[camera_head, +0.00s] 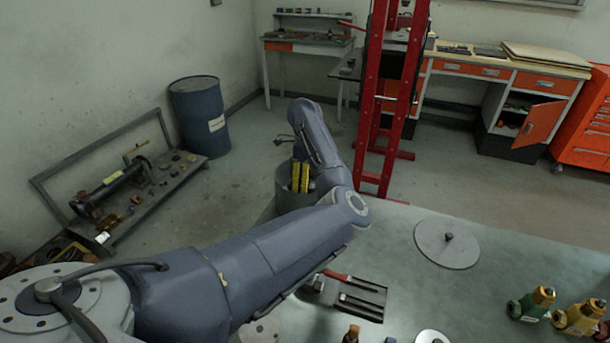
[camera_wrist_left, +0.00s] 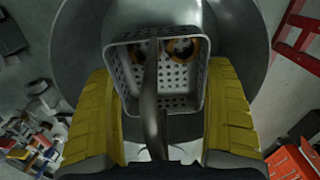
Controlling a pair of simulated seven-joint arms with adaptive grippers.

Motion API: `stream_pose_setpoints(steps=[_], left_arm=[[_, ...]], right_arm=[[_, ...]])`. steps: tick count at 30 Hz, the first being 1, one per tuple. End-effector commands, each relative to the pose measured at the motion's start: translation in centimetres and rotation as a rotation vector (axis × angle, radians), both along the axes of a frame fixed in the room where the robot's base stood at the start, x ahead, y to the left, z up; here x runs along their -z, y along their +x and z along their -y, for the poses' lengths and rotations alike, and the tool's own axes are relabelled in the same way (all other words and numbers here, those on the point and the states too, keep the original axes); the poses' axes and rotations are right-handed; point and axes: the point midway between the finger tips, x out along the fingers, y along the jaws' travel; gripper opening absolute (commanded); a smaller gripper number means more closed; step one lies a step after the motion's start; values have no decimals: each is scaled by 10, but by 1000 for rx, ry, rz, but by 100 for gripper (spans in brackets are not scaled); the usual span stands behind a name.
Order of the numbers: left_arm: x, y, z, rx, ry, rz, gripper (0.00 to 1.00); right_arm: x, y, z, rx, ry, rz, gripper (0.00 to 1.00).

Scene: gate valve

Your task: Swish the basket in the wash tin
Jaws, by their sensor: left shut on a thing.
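My left gripper (camera_head: 301,178) points down at the grey wash tin (camera_head: 283,192) in the head view, its yellow fingers at the tin's mouth. In the left wrist view, the gripper (camera_wrist_left: 162,75) is shut on the dark upright handle of the perforated metal basket (camera_wrist_left: 185,100). The basket is inside the round wall of the tin (camera_wrist_left: 85,40). Two brass-coloured rings (camera_wrist_left: 183,50) lie in the basket. In the head view my arm and the tin wall hide the basket. I cannot tell how deep it sits. My right gripper is not in view.
The grey-green table (camera_head: 400,290) carries a round plate with a knob (camera_head: 435,252), a dark tool tray (camera_head: 362,312) and green and yellow fittings (camera_head: 532,304) at the right. A red press frame (camera_head: 372,130) stands behind. A blue drum (camera_head: 195,125) stands back left.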

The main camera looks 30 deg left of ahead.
Motion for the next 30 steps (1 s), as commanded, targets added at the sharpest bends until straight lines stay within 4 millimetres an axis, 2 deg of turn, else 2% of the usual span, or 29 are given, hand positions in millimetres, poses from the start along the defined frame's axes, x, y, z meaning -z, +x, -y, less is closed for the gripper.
stream_pose_setpoints(steps=[30], left_arm=[[50, 0, 0, 1, 0, 0, 52]], right_arm=[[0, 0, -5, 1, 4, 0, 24]])
